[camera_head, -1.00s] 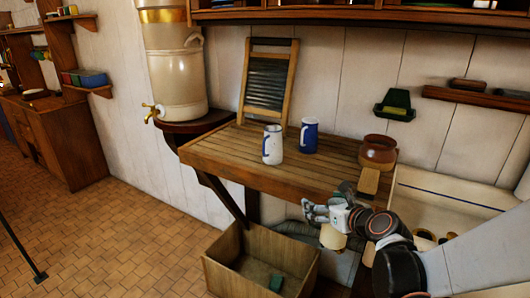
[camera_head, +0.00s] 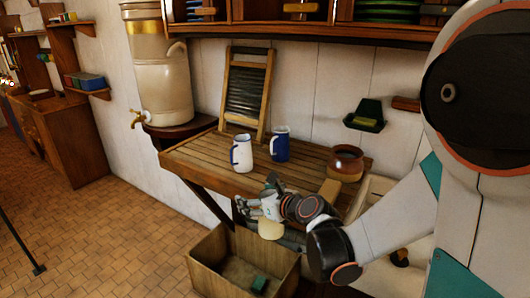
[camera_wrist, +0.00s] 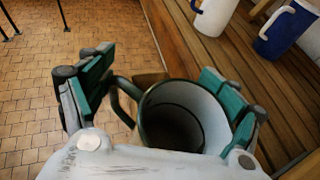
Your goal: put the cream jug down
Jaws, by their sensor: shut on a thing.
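My gripper (camera_head: 268,190) is in front of the wooden table's (camera_head: 200,160) front edge, shut on the cream jug (camera_head: 270,229). The pale lower part of the jug shows below the fingers in the head view. In the wrist view my gripper (camera_wrist: 160,72) has a green-padded finger on either side of the jug (camera_wrist: 185,112). I look down into its open mouth with a dark green rim, and its dark handle points left. The jug is beside the table edge, with tiled floor to the left of it. Its underside is hidden.
A white jug (camera_head: 241,155) and a blue jug (camera_head: 281,145) stand on the table; a brown pot (camera_head: 346,164) is at its right end. A washboard (camera_head: 247,92) leans at the back. A wooden crate (camera_head: 215,282) stands on the floor below. The table's left part is clear.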

